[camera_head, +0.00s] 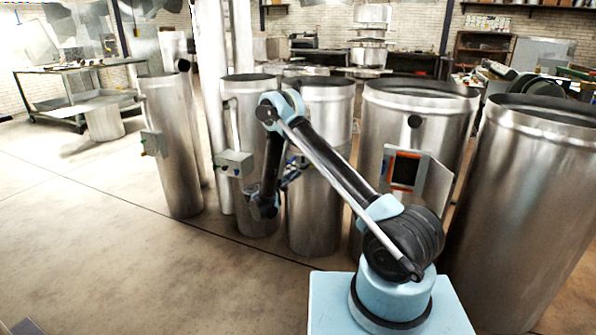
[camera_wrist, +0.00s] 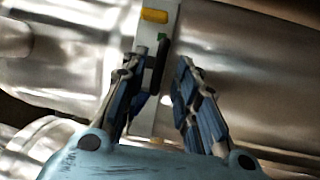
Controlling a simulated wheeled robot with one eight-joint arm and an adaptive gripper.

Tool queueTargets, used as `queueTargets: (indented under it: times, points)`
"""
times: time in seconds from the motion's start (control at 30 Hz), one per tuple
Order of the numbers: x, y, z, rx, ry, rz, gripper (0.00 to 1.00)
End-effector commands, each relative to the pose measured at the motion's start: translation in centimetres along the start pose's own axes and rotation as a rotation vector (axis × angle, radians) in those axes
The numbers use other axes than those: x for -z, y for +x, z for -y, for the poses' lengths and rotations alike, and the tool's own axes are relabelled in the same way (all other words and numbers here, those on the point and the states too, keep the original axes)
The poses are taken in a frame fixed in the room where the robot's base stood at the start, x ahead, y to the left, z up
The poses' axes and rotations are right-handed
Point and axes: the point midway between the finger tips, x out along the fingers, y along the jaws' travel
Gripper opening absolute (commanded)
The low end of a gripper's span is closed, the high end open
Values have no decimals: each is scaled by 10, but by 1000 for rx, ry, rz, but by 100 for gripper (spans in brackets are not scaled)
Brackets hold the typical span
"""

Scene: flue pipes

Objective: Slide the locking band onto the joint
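My gripper (camera_wrist: 158,66) is open in the wrist view, its two blue-padded fingers apart. Between and beyond the fingertips is a pale control box (camera_wrist: 172,14) on a shiny metal pipe, with a yellow part (camera_wrist: 155,15), a small green part and a dark bar (camera_wrist: 161,52). I cannot tell whether a fingertip touches the bar. In the head view my gripper (camera_head: 290,177) is partly hidden by my arm, in front of the metal flue pipes (camera_head: 325,130). I cannot make out a separate locking band or which joint is meant.
A grey box (camera_head: 234,162) sticks out from one pipe, and a smaller one (camera_head: 152,143) from the pipe further left. An orange-framed panel (camera_head: 405,171) is on a wide pipe. A large pipe (camera_head: 530,200) stands close on the right. The floor at left is open.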

Motion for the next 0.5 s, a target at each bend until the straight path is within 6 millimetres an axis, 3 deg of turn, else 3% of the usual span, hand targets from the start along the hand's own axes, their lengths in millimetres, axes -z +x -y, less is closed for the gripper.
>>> queueTargets:
  times: [0.2,0.5]
  points:
    - [0,26,0,0,0,1,28]
    - [0,33,0,0,1,0,28]
